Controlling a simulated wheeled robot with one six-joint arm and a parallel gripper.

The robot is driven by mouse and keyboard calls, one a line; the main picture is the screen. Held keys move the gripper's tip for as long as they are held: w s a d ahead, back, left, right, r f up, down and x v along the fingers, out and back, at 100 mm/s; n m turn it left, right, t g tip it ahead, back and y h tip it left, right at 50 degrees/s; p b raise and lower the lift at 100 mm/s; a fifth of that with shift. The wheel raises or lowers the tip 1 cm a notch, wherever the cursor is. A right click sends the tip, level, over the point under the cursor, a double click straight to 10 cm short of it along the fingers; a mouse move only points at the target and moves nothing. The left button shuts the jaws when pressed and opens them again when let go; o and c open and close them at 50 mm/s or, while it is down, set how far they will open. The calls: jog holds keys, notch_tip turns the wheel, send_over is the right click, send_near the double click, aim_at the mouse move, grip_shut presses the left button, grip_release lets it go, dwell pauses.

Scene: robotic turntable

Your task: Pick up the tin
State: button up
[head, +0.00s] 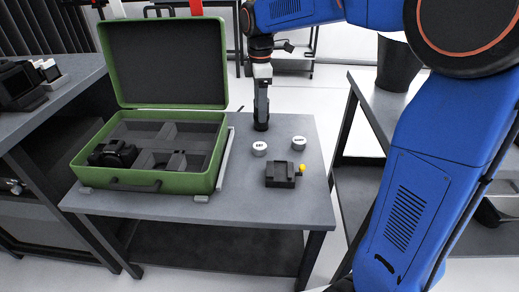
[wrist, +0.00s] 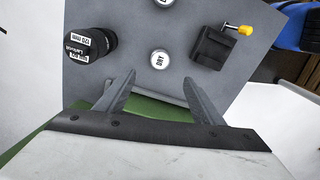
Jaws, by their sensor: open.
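Two small round tins with pale lids stand apart on the grey table. The nearer-left tin (head: 259,149) has a lid that reads DRY; this DRY tin (wrist: 160,59) lies just beyond my fingertips in the wrist view. The other tin (head: 298,143) is to its right, and only the edge of this second tin (wrist: 163,3) shows at the top of the wrist view, its label cut off. My gripper (wrist: 160,77) is open and empty, its two fingers pointing down at the table. In the head view my gripper (head: 261,112) hangs behind the DRY tin.
An open green case (head: 140,180) with grey compartments and a black camera (head: 113,154) stands left. A dark lens cylinder (wrist: 90,45) is left of my fingers in the wrist view. A black clamp-like block (head: 280,176) with a yellow knob sits in front of the tins.

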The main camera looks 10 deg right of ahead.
aim_at(260, 145)
notch_tip(260, 145, down, 15)
jog(key=shift+s+a+r, duration=0.15)
jog(key=shift+r, duration=0.05)
dwell(0.5)
jog(key=c, duration=1.1)
jog(key=shift+c, duration=0.2)
jog(key=shift+r, duration=0.15)
